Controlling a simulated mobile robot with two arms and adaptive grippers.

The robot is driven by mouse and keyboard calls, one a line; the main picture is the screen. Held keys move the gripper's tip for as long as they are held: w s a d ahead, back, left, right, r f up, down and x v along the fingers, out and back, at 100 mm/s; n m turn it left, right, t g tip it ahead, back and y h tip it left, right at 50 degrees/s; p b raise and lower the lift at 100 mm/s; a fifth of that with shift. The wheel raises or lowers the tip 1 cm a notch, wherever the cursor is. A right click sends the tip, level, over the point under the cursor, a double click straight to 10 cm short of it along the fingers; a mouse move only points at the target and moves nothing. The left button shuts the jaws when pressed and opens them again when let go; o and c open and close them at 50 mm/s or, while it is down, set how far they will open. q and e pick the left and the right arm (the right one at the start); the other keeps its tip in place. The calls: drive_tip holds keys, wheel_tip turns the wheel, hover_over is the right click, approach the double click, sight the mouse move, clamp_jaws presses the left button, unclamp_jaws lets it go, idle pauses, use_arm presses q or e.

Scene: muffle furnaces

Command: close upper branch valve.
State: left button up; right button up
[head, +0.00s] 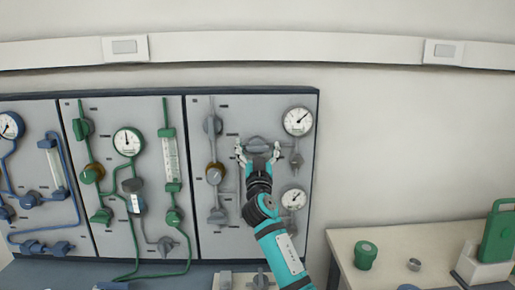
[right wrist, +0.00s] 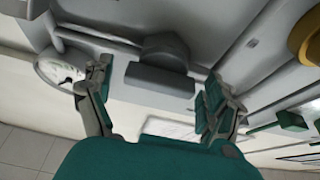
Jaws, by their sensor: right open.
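The upper branch valve (head: 257,143) is a grey valve with a broad handle, high on the right-hand grey panel between a vertical grey pipe and the upper gauge. My right gripper (head: 257,150) is open in front of it, with one finger on each side. In the right wrist view the dark grey handle (right wrist: 160,80) sits between the two spread fingers. A gap shows on both sides, so I see no firm contact. The gripper hides part of the panel below the valve. My left gripper is not in view.
The upper gauge (head: 298,121) and lower gauge (head: 294,198) are close on the right. A brown knob (head: 215,173) and a lower grey valve (head: 217,215) are on the left. A bench (head: 345,243) with a green jar (head: 366,255) stands at the right.

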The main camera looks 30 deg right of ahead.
drive_tip(key=shift+c, duration=0.2)
drive_tip(key=c, duration=1.1)
drive_tip(key=n+p, duration=0.1)
drive_tip(key=n+y, duration=0.1)
drive_tip(key=n+t+p, duration=0.1)
drive_tip(key=n, duration=0.1)
drive_tip(key=shift+r+y+p, duration=0.25)
drive_tip(key=shift+y+p, duration=0.05)
drive_tip(key=shift+y, duration=0.1)
drive_tip(key=n+y+p, duration=0.2)
drive_tip(key=n+p, duration=0.3)
drive_tip(key=p, duration=0.1)
drive_tip(key=n+g+y+p, duration=0.1)
drive_tip(key=n+y+p, duration=0.1)
drive_tip(key=n+p, duration=0.4)
drive_tip(key=n+y+p, duration=0.2)
drive_tip(key=n+p, duration=0.4)
drive_tip(key=shift+a+f+g+y, duration=0.1)
drive_tip(key=shift+g+y, duration=0.3)
drive_tip(key=shift+f+n+g+p, duration=0.3)
drive_tip(key=shift+n+p, duration=0.4)
drive_tip(key=shift+p, duration=0.4)
